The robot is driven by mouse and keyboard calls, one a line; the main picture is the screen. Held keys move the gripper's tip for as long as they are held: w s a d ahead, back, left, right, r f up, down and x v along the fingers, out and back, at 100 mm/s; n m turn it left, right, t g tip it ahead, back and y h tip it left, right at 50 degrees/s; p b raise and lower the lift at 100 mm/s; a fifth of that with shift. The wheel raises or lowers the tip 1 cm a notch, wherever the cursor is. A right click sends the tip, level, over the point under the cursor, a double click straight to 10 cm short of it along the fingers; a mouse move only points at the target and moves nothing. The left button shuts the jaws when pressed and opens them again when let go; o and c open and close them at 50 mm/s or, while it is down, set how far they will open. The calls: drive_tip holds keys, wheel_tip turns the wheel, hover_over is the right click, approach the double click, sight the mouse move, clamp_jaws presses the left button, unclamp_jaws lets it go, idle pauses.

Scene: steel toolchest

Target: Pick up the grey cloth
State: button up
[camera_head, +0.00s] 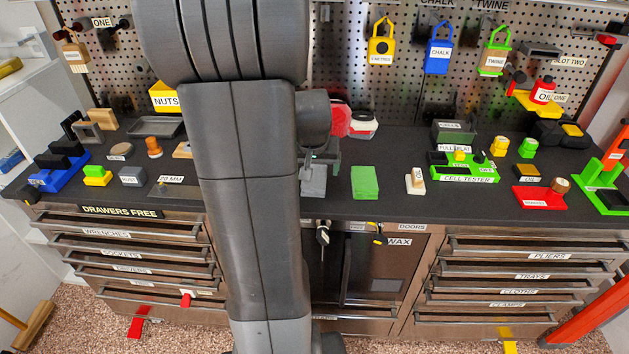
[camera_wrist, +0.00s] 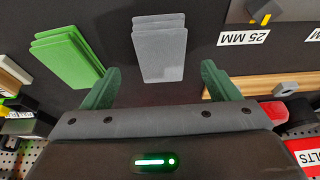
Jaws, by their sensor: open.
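The grey cloth (camera_wrist: 160,45) is a flat stack of folded layers on the dark bench top, seen whole in the wrist view. It lies ahead of and between the two green fingers of my gripper (camera_wrist: 160,68). The fingers are spread wide and empty, with the cloth's near end reaching between the tips. How high the fingers are above the bench I cannot tell. In the head view the grey cloth (camera_head: 314,182) shows just right of my arm, which hides part of the area around it.
A green cloth stack (camera_head: 364,182) lies to the right of the grey one in the head view. A white-and-tan block (camera_head: 415,181) stands farther right. Bare bench surrounds the grey cloth.

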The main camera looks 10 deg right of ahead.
sight(314, 177)
drive_tip(key=x, duration=0.5)
drive_tip(key=shift+w+p, duration=0.15)
drive_tip(key=shift+p, duration=0.15)
drive_tip(key=shift+f+b, duration=0.25)
drive_tip(key=shift+b, duration=0.1)
drive_tip(key=shift+c, duration=0.2)
idle(0.3)
drive_tip(key=c, duration=1)
